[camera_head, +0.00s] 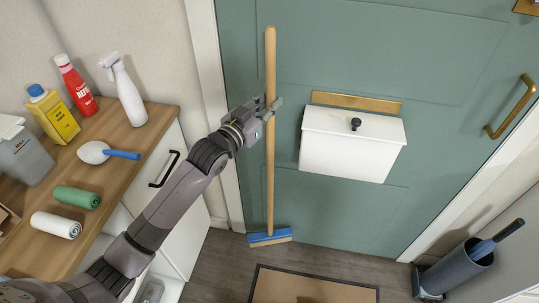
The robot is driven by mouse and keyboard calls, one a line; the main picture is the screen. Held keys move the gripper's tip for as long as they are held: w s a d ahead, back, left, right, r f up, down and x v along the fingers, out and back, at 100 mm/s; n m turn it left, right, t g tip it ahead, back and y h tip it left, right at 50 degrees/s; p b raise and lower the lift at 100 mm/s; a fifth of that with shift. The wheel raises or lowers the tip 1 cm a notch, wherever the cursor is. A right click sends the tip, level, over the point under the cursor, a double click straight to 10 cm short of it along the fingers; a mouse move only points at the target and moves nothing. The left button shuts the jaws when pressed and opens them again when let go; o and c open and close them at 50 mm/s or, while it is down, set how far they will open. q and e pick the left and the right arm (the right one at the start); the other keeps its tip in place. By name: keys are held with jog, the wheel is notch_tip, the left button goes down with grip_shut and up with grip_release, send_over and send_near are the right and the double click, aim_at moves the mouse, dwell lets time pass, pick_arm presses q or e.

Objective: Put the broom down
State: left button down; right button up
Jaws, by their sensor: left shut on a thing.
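The broom (270,170) has a long light wooden handle and a blue head with pale bristles. It stands about upright in front of the green door, its head low near the floor. I cannot tell whether the bristles touch the floor. My left gripper (268,108) is shut on the upper part of the handle, and the arm comes in from the lower left. My right gripper is not in view.
A wooden-topped cabinet (155,117) at left holds bottles, a brush and rolls. The green door (380,215) has a white box (352,145) and a brass handle (510,107). A doormat (310,287) lies below. A grey bin (455,270) stands at lower right.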

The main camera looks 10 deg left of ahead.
aim_at(268, 145)
pick_arm(q)
notch_tip(268, 145, down, 10)
jog(key=shift+f+b, duration=0.1)
jog(key=shift+b, duration=0.2)
jog(key=shift+f, duration=2.15)
jog(key=shift+f+b, duration=0.15)
jog(key=shift+b, duration=0.2)
jog(key=c, duration=1.5)
grip_release()
jog(key=shift+o, duration=0.2)
jog(key=shift+s, duration=0.1)
jog(key=v, duration=1.2)
